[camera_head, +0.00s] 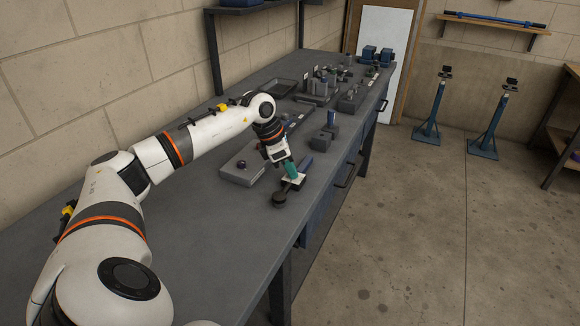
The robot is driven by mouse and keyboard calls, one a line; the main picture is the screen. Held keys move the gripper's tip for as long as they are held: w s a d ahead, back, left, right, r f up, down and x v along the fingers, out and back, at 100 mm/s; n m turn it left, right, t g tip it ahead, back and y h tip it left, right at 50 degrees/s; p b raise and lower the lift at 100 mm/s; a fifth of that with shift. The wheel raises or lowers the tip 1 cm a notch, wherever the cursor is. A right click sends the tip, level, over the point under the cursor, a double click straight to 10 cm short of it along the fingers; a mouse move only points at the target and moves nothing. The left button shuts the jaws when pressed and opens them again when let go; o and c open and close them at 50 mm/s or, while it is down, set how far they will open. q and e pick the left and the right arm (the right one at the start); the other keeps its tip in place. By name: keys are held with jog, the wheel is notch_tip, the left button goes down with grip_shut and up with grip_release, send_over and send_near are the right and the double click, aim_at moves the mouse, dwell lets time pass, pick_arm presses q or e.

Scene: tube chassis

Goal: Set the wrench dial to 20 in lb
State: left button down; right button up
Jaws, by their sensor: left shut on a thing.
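The wrench (306,163) lies near the front edge of the grey workbench. A teal part shows at the fingertips, with a small white piece (297,184) just below. The dial marks are too small to read, and the gripper hides part of the wrench. My right gripper is not in view.
A grey block with a round knob (242,165) sits left of my gripper. A dark block (324,140) stands just beyond. Several tools and holders crowd the far bench (200,250); its near part is bare. Two blue stands (430,112) are on the floor at right.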

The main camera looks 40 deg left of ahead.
pick_arm(q)
jog(key=shift+s+d+n+t+y, duration=0.15)
jog(key=shift+n+y, duration=0.25)
jog(key=shift+n, duration=0.75)
jog(key=shift+w+d+n+t+y, duration=0.1)
jog(key=shift+n+t+y, duration=0.25)
jog(key=shift+n, duration=0.8)
jog(key=shift+a, duration=0.1)
jog(key=c, duration=1.4)
grip_release()
jog(key=shift+s, duration=0.1)
jog(key=v, duration=1.2)
jog(key=shift+d, duration=0.2)
